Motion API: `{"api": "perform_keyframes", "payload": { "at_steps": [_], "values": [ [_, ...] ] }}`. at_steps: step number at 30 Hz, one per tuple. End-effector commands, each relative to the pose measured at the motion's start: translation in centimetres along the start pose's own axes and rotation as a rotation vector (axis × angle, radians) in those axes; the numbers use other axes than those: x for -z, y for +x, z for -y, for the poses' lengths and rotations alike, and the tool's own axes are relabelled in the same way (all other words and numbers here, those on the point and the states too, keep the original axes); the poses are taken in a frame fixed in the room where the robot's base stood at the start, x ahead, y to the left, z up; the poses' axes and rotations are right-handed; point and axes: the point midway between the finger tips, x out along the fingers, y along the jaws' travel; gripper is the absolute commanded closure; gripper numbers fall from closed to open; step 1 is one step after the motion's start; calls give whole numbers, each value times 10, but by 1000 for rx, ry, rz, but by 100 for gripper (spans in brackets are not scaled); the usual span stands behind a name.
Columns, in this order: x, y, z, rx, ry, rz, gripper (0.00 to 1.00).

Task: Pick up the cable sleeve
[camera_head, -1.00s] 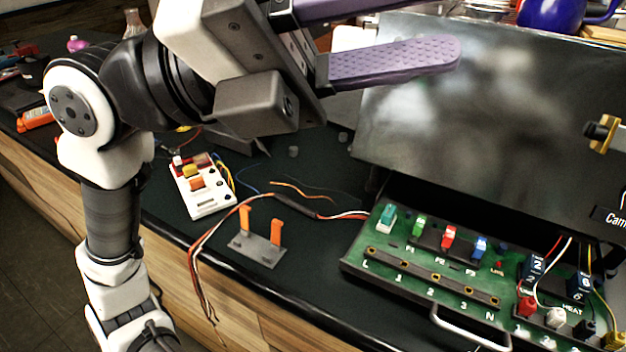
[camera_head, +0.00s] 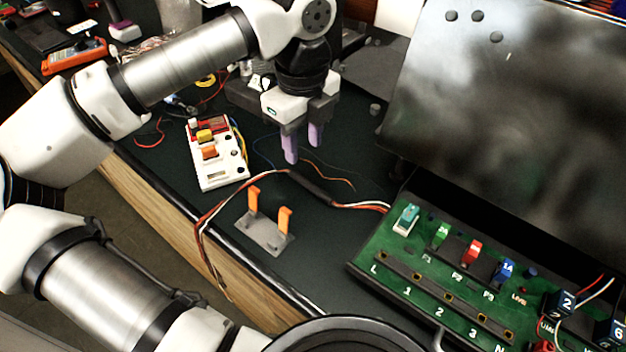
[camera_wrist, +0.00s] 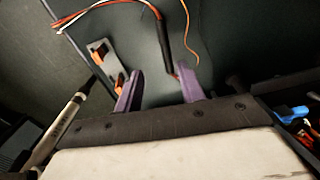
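The cable sleeve (camera_head: 311,188) is a dark tube around a bundle of red, white and black wires on the black worktop. It also shows in the wrist view (camera_wrist: 163,42), running down the picture towards the space between the fingertips. My gripper (camera_head: 303,154) points down with its two purple fingers apart and nothing between them. It is behind the sleeve in the head view, near its left end and apart from it. In the wrist view, my gripper (camera_wrist: 160,74) has the fingers either side of the sleeve's line; its height above the worktop is unclear.
A grey holder (camera_head: 263,234) with two orange uprights stands near the front edge. A white switch box (camera_head: 216,171) sits left of my gripper. A green fuse board (camera_head: 415,262) lies at right below a large dark panel (camera_head: 500,125). Thin loose wires (camera_head: 330,174) lie behind the sleeve.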

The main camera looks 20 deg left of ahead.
Motion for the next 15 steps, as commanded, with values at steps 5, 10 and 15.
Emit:
{"api": "perform_keyframes", "payload": {
  "at_steps": [5, 10, 15],
  "values": [
    [1, 31, 0, 1, 2, -4, 61],
    [1, 45, 1, 3, 3, -2, 61],
    [0, 58, 5, 3, 6, -6, 61]
  ]
}}
